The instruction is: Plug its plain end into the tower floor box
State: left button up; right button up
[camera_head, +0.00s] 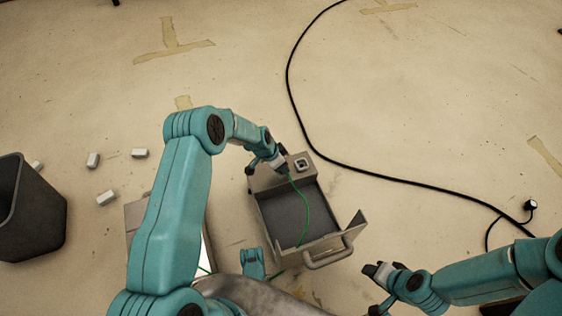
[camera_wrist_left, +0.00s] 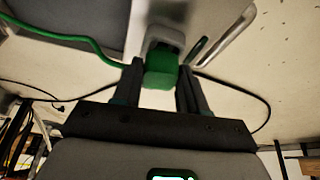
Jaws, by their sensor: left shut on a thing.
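A grey metal box (camera_head: 260,182) with an open compartment lies on the floor at the middle of the head view. A pale square socket (camera_head: 302,164) sits on its far panel. My left gripper (camera_head: 281,169) is over that panel, just left of the socket. It is shut on a green plug (camera_wrist_left: 160,71), with its fingers on either side. A pale grey socket-like piece (camera_wrist_left: 165,38) shows right past the plug; I cannot tell whether they touch. The green cable (camera_head: 308,212) hangs across the compartment. My right gripper (camera_head: 372,273) is right of the box, its jaw gap unclear.
A raised flap and a handle (camera_head: 330,257) stand at the box's near side. A black cable (camera_head: 345,164) curves over the floor to a small black-and-white plug (camera_head: 530,205). A dark bin (camera_head: 30,215) and several white blocks (camera_head: 140,153) are at left. The far floor is mostly clear.

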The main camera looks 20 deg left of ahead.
pick_arm(q)
jog(key=shift+f, duration=0.4)
dwell(0.5)
jog(key=o, duration=1.2)
jog(key=shift+c, duration=0.2)
jog(key=shift+r, duration=0.1)
jog(key=p+v, duration=0.6)
jog(key=v, duration=1)
jog(key=shift+p, duration=0.35)
pick_arm(e)
jog(key=s+r+g, duration=0.1)
jog(key=s+r, duration=0.4)
jog(key=r, duration=0.1)
jog(key=shift+a+r+g, duration=0.3)
jog(key=shift+a+g, duration=0.1)
jog(key=shift+a, duration=0.05)
pick_arm(q)
jog(key=shift+r, duration=0.1)
